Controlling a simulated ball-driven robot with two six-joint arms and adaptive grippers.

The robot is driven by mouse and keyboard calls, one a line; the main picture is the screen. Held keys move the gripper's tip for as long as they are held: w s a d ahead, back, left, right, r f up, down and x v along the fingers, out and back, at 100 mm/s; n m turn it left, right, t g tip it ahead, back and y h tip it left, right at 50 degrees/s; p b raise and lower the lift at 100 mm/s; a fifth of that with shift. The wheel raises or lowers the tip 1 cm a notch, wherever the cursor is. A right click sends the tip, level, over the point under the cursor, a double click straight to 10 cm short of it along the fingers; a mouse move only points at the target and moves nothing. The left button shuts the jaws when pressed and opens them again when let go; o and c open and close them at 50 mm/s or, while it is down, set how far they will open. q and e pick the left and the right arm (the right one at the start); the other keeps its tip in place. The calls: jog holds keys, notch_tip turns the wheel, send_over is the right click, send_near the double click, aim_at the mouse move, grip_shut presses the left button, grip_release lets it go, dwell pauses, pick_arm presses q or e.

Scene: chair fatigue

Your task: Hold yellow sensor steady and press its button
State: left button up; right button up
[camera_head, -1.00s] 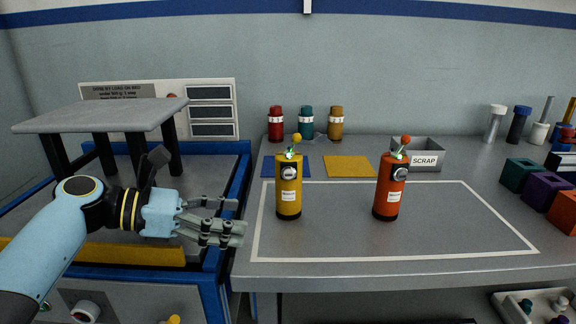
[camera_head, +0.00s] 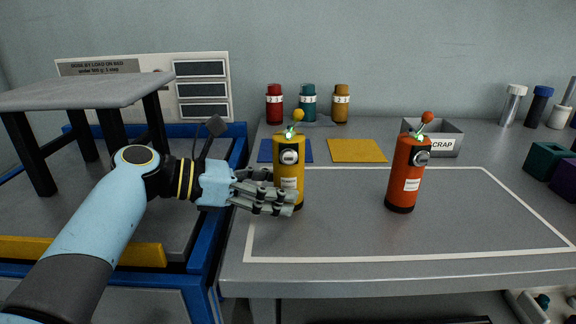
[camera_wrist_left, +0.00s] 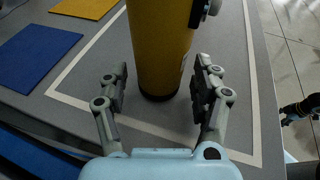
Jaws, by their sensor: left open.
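The yellow sensor (camera_head: 289,165) stands upright on the grey bench inside the white outline. It has a round silver and black button on its front and a yellow ball on top. My left gripper (camera_head: 272,193) is open at its lower body. In the left wrist view the yellow sensor (camera_wrist_left: 160,50) stands between and just beyond the open fingers (camera_wrist_left: 160,95), with a gap visible on the left side. Whether a finger touches it I cannot tell.
An orange sensor (camera_head: 406,175) stands to the right. Behind are a blue mat (camera_head: 268,150), a yellow mat (camera_head: 357,151) and a grey scrap bin (camera_head: 443,146). A raised grey plate (camera_head: 90,90) on black legs stands left. The bench front right is clear.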

pick_arm(q)
jog(key=shift+w+d+f, duration=0.1)
jog(key=shift+d, duration=0.25)
jog(key=shift+w+d+f, duration=0.1)
jog(key=shift+d+f, duration=0.1)
jog(key=shift+d, duration=0.1)
pick_arm(e)
jog(key=shift+w+r, duration=0.1)
jog(key=shift+w, duration=0.35)
jog(key=shift+s, duration=0.15)
pick_arm(q)
jog(key=c, duration=0.7)
pick_arm(e)
jog(key=shift+s, duration=0.25)
pick_arm(q)
jog(key=shift+c, duration=0.3)
pick_arm(e)
grip_shut()
jog(key=shift+w+d, duration=0.1)
dwell(0.8)
